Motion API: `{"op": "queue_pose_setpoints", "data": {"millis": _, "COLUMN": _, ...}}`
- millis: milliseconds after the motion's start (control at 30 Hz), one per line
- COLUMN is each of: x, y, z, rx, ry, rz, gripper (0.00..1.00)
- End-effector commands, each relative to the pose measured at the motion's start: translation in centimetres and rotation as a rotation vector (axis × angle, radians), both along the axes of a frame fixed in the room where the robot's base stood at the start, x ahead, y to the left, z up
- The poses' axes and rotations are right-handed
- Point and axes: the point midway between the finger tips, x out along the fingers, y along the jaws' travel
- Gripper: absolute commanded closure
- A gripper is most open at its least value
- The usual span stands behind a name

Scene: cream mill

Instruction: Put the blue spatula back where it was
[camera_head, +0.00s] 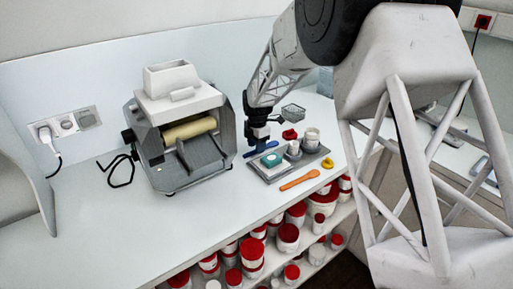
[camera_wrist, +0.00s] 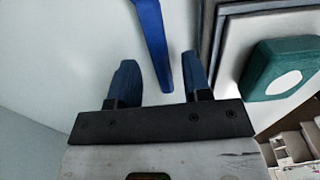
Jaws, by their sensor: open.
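The blue spatula (camera_head: 267,147) lies on the pale worktop, just behind the grey tray (camera_head: 269,177). In the wrist view the blue spatula (camera_wrist: 152,38) runs down from the top edge, and its near end lies between my two fingers in the picture. My gripper (camera_head: 258,146) points down over it. In the wrist view my gripper (camera_wrist: 159,80) is open, with a gap on both sides of the spatula. I cannot tell the height between fingers and spatula. The spatula's far end is cut off in the wrist view.
An orange spatula (camera_head: 299,180) lies along the tray's front. A roller mill (camera_head: 180,140) stands at left. Worktop between mill and front edge is clear.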

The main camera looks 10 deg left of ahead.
Motion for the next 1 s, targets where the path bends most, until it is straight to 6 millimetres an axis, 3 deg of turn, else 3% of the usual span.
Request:
{"op": "queue_pose_setpoints", "data": {"millis": 600, "x": 0.1, "y": -0.1, "z": 8.9, "rx": 0.001, "ry": -0.001, "rz": 0.000, "gripper": 0.55}}
{"op": "queue_pose_setpoints", "data": {"millis": 1000, "x": 0.1, "y": -0.1, "z": 10.9, "rx": 0.000, "ry": 0.000, "rz": 0.000, "gripper": 0.55}}
